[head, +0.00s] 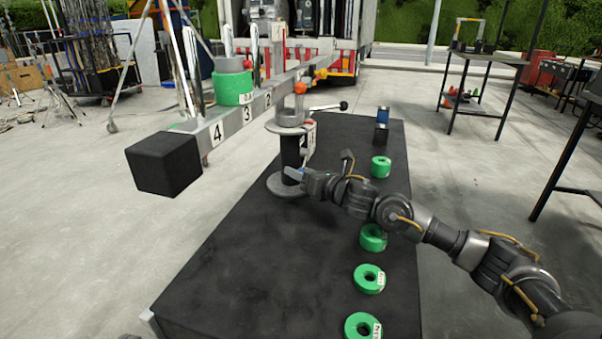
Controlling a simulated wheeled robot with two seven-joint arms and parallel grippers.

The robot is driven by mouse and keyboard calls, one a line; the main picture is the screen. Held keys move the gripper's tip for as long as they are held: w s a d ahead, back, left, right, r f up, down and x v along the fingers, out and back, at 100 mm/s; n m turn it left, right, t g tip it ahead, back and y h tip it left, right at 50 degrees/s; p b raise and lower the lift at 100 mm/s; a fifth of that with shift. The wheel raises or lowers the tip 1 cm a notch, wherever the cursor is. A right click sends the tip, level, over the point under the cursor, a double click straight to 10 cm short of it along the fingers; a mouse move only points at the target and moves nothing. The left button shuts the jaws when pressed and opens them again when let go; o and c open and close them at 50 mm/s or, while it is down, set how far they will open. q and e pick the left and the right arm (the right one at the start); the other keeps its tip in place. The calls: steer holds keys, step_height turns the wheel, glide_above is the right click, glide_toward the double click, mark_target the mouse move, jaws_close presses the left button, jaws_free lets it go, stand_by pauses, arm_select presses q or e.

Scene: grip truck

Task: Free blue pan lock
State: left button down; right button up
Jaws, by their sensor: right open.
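A crane-like arm with numbered marks (240,117) rests on a central column, with a black cube (165,163) at its near end. The column's dark lower post (291,150) stands on a round grey base plate (290,190). My right gripper (298,173) is open beside the lower post, just above the base plate. A small pale-blue piece shows at its fingertips; I cannot tell whether it is the blue pan lock or part of the fingers. Contact with it is unclear. My left gripper is out of view.
Several green ring weights (369,279) line the right side of the black platform (270,270); a green weight (233,88) sits on the beam. A blue-topped block (382,125) stands at the platform's far end. The platform's left front is clear.

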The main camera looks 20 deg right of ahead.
steer(key=shift+s, duration=0.1)
steer(key=shift+s+d, duration=0.2)
steer(key=shift+s, duration=0.1)
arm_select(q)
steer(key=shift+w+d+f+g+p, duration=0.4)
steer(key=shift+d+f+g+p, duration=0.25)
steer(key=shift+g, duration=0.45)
arm_select(e)
steer(key=v, duration=1)
steer(key=shift+w, duration=0.1)
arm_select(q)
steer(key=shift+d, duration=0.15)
